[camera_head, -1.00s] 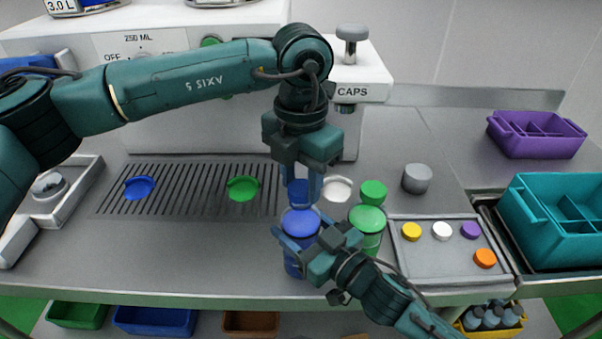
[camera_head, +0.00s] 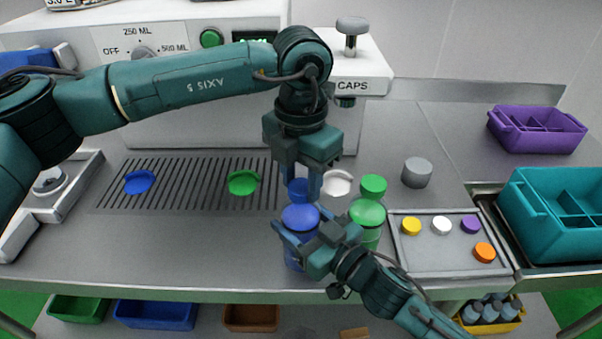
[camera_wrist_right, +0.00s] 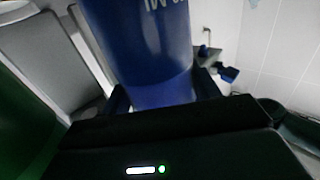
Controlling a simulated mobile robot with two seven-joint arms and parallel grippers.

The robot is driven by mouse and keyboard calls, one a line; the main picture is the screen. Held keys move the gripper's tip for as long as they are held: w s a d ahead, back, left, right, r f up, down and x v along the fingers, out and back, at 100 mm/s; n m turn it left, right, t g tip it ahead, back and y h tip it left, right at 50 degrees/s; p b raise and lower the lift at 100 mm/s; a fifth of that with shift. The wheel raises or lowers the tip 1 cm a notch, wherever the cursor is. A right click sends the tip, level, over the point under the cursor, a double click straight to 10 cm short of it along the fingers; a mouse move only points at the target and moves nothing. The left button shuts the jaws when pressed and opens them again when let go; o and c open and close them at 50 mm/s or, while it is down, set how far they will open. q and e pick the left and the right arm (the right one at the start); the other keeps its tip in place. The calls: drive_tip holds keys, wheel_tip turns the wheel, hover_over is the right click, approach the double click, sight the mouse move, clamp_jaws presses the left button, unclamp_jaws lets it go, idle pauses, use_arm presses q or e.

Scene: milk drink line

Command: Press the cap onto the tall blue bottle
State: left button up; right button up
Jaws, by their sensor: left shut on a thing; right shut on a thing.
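The tall blue bottle (camera_head: 301,217) stands upright on the counter. It also shows close up in the right wrist view (camera_wrist_right: 150,50), with part of a white label. My right gripper (camera_head: 303,238) is shut around the bottle's body. My left gripper (camera_head: 304,188) points down from above and is shut on the blue cap (camera_head: 298,187), which is over the bottle's neck. The fingers hide part of the cap, and I cannot tell whether it is fully seated.
A green bottle (camera_head: 367,214) with a green cap (camera_head: 373,186) stands close on the right. Behind are a white round piece (camera_head: 338,183) and a grey cylinder (camera_head: 417,173). A tray (camera_head: 440,262) holds loose caps. A teal crate (camera_head: 560,248) is far right. The counter's front left is clear.

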use_arm(q)
drive_tip(key=o, duration=1)
wheel_tip(320, 180, up, 12)
use_arm(e)
drive_tip(key=o, duration=1.5)
drive_tip(key=shift+c, duration=0.2)
use_arm(q)
drive_tip(key=shift+f, duration=0.1)
